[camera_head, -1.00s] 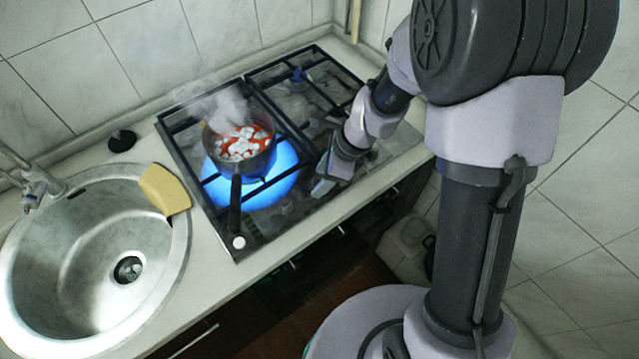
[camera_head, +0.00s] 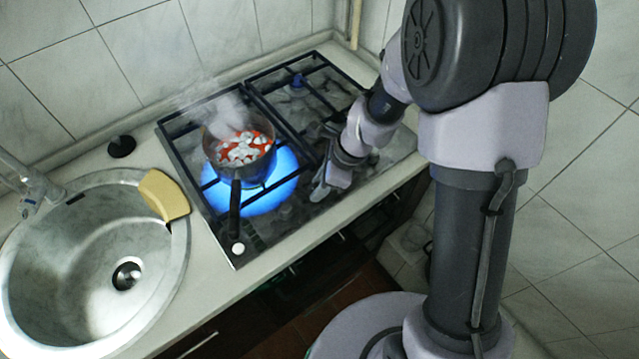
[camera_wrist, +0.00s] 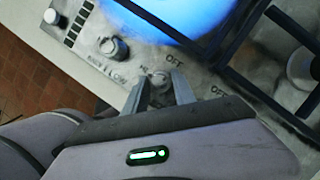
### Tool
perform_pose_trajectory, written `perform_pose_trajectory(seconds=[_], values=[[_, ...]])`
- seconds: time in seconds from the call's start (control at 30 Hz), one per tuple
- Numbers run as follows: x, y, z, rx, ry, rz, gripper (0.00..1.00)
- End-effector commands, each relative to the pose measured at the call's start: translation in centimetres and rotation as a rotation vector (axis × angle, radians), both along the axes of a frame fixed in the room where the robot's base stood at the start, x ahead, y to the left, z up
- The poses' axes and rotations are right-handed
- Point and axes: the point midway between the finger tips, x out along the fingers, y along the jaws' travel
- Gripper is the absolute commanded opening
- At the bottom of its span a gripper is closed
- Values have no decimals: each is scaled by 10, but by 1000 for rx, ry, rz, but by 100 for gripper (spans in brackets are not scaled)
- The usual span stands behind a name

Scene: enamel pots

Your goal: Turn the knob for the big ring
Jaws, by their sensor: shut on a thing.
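My gripper (camera_wrist: 158,88) is at the front strip of the hob, its two fingers on either side of a small metal knob (camera_wrist: 159,77) and shut on it. The fingers hide most of this knob, and an OFF mark shows to its right. I cannot read which ring it serves. In the head view my gripper (camera_head: 319,192) is low at the hob's front, right of the big ring (camera_head: 285,168). That ring burns with a wide blue flame under a steaming pot (camera_head: 240,170) of red and white food.
The pot's dark handle (camera_head: 235,205) points toward the front edge, left of my gripper. Another knob (camera_wrist: 113,48) is left of the held one, by HIGH and LOW marks. Black grates (camera_head: 275,115) cover the hob. A sink (camera_head: 70,260) and yellow sponge (camera_head: 164,196) are at left.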

Motion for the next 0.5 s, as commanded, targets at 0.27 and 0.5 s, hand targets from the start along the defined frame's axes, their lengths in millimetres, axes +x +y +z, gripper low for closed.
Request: perform_pose_trajectory(seconds=[0.27,0.5], values=[[1,0,2,0,1,152,0],[2,0,3,0,2,375,0]])
